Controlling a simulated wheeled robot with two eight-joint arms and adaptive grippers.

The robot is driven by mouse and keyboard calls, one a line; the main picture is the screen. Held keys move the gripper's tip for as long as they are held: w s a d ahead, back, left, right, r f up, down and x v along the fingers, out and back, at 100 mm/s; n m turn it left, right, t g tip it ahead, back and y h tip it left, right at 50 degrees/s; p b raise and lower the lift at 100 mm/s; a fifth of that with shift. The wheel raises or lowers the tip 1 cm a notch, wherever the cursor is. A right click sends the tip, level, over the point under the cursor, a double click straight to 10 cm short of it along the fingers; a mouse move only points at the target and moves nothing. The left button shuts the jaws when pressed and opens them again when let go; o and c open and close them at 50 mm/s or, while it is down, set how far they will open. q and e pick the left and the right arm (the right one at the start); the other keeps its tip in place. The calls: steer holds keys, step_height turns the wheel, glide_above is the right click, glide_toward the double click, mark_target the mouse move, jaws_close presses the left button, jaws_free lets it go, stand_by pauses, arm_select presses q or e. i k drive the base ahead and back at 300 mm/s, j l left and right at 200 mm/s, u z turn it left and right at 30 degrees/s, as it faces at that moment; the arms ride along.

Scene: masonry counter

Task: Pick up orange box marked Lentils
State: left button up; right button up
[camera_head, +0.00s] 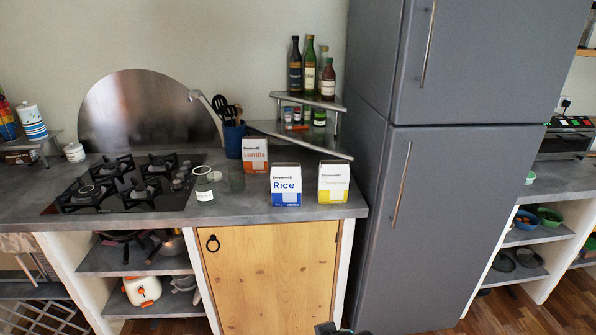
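The orange and white box marked Lentils (254,155) stands upright on the grey counter (240,208), behind the other two boxes and beside the blue utensil holder. Its front faces me, and its lower right part is close behind the blue Rice box (286,185). A dark piece at the bottom edge, right of centre, seems to be the tip of my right gripper (335,328). My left gripper is not in view.
A yellow box (333,183) stands right of Rice. The blue utensil holder (233,140) is behind. A corner shelf (308,100) holds bottles. The hob (125,184) is left, the tall fridge (440,180) right.

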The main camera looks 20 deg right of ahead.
mark_target(255, 158)
steer(key=i+j+z, duration=0.1)
steer(key=i+j, duration=0.15)
steer(key=i+j+z, duration=0.1)
steer(key=j, duration=0.3)
steer(key=i+j+z, duration=0.1)
steer(key=i+j, duration=0.2)
steer(key=i+j+z, duration=0.1)
steer(key=i+j, duration=0.15)
steer(key=j, duration=0.15)
steer(key=i+j+z, duration=0.1)
steer(key=j, duration=0.25)
steer(key=i+j+z, duration=0.1)
steer(key=i+j, duration=0.15)
steer(key=j, duration=0.15)
